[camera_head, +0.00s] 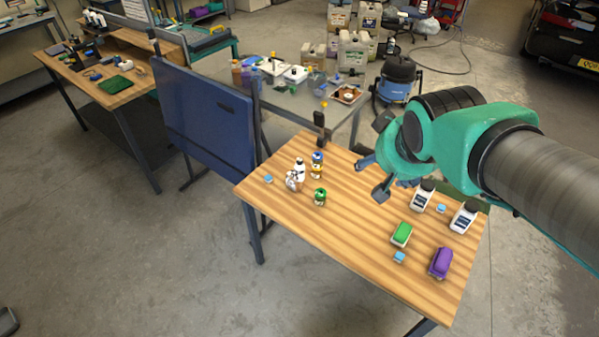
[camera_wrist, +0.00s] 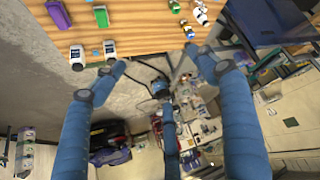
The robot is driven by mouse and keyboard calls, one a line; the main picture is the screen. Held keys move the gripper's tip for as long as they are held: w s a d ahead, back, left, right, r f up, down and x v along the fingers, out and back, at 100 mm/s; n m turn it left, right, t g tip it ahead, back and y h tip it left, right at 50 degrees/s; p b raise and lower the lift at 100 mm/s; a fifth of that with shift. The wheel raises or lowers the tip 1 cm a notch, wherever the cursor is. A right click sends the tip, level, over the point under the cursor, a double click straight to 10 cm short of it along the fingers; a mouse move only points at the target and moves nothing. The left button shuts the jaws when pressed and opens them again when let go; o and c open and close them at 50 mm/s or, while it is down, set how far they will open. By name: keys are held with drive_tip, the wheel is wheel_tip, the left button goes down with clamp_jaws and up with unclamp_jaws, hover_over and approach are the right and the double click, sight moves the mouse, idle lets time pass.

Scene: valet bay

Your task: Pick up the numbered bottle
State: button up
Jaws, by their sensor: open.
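Two white bottles with black tops and dark labels, the left one (camera_head: 422,198) and the right one (camera_head: 464,218), stand at the table's right side; they also show in the wrist view (camera_wrist: 109,49). I cannot read a number on any bottle. My gripper (camera_head: 374,158) is open and empty above the table's far edge, between the two groups; its spread fingers show in the wrist view (camera_wrist: 155,68).
A black upright post (camera_head: 320,128) rises at the far edge. The table's middle is clear.

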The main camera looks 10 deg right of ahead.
drive_tip(key=w+d+f+n+t+b, duration=0.1)
drive_tip(key=w+f, duration=0.3)
drive_tip(key=w, duration=0.5)
drive_tip(key=w+d+f+n+t, duration=0.15)
drive_tip(key=w+f, duration=0.25)
drive_tip(key=w, duration=0.5)
drive_tip(key=w+d+f+n+t+b, duration=0.1)
drive_tip(key=w+d+f, duration=0.1)
drive_tip(key=w+f, duration=0.5)
drive_tip(key=n+y+b, duration=0.1)
drive_tip(key=n+y, duration=0.3)
drive_tip(key=y, duration=0.5)
approach(300, 169)
drive_tip(key=d+f, duration=0.2)
drive_tip(key=d, duration=0.1)
drive_tip(key=shift+s+d+f+m+t, duration=0.1)
drive_tip(key=shift+f+m+t, duration=0.1)
drive_tip(key=shift+m+t, duration=0.05)
drive_tip(key=b+x, duration=0.1)
drive_tip(key=x, duration=0.7)
drive_tip(key=shift+w+a+b, duration=0.25)
drive_tip(key=shift+b, duration=0.15)
